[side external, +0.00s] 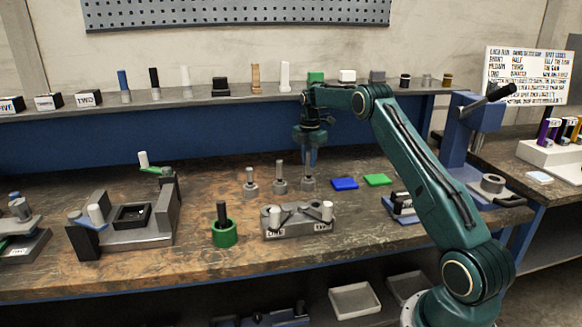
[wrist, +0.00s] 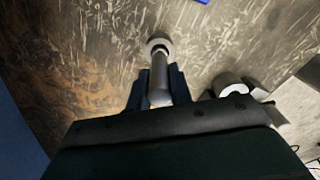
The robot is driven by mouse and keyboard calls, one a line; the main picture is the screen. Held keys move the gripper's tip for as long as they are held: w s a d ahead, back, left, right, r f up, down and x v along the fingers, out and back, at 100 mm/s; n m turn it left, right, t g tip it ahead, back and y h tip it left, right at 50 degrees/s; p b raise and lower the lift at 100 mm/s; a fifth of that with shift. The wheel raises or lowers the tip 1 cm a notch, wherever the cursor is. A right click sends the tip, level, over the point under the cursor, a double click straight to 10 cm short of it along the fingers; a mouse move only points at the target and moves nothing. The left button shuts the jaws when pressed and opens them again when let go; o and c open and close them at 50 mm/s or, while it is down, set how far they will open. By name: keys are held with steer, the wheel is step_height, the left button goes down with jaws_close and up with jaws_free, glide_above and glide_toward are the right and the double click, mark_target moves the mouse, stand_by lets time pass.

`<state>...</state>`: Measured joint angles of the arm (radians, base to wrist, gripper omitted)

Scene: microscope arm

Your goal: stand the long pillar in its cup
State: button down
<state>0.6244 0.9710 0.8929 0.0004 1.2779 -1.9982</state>
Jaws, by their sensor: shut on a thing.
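My gripper (side external: 308,160) points down over the rightmost of three small grey cups (side external: 308,184) in a row on the bench. In the wrist view its two dark fingers (wrist: 158,84) are shut on a pale grey pillar (wrist: 159,88). The pillar's far end lines up with a round cup (wrist: 158,42); I cannot tell whether it is inside the cup or just above it. In the side view the fingers mostly hide this pillar. Two other grey pillars (side external: 250,175) (side external: 280,169) stand upright in the cups to the left.
A grey block with white pegs (side external: 298,222) stands just in front of the cups. A green cup with a dark rod (side external: 223,235) is front left. Blue (side external: 344,183) and green (side external: 377,179) pads lie right. A dark fixture (side external: 125,225) stands at left.

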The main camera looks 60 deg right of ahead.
steer(key=shift+f, duration=0.1)
steer(key=c, duration=1.3)
jaws_free()
steer(key=shift+o, duration=0.2)
step_height(320, 180, up, 12)
steer(key=shift+f, duration=0.15)
steer(key=shift+r, duration=0.25)
steer(key=shift+r, duration=0.1)
